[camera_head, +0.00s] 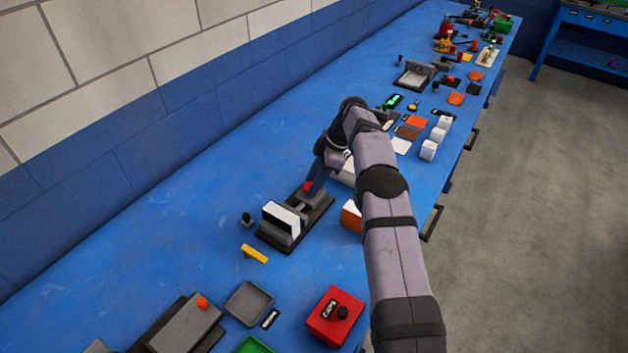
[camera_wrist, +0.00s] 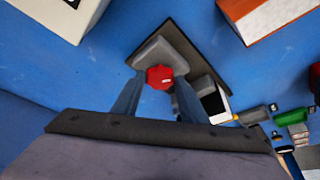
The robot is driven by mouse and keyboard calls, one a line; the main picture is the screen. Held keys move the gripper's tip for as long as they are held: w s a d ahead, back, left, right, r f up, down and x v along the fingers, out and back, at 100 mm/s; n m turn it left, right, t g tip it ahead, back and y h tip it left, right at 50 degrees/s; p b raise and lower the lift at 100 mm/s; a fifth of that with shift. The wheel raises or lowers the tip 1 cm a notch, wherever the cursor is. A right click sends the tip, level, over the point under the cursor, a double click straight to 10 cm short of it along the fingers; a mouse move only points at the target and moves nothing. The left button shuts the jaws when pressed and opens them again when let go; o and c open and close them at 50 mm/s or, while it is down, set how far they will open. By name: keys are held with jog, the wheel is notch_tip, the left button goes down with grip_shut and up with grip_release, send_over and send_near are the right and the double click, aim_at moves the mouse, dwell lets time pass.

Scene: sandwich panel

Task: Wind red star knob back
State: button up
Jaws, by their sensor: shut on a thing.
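The red star knob (camera_wrist: 159,77) sits at the end of a grey block on a dark base plate (camera_wrist: 178,38) in the wrist view. In the head view the knob (camera_head: 308,187) shows as a small red spot at the far end of the fixture. My gripper (camera_wrist: 158,85) is shut on the knob, with one finger on each side of it. In the head view a white and grey panel (camera_head: 281,221) stands upright at the near end of the same dark base. My fingers hide part of the knob in the head view.
A yellow piece (camera_head: 254,253) and a small black knob (camera_head: 246,218) lie left of the fixture. An orange and white box (camera_head: 351,217) stands close on its right. A red box (camera_head: 335,316) and a grey tray (camera_head: 249,303) are nearer. Bare blue bench lies towards the wall.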

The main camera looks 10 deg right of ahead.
jog(key=o, duration=1.1)
jog(key=shift+c, duration=0.2)
jog(key=v, duration=0.7)
jog(key=shift+d+r, duration=0.1)
jog(key=shift+d, duration=0.05)
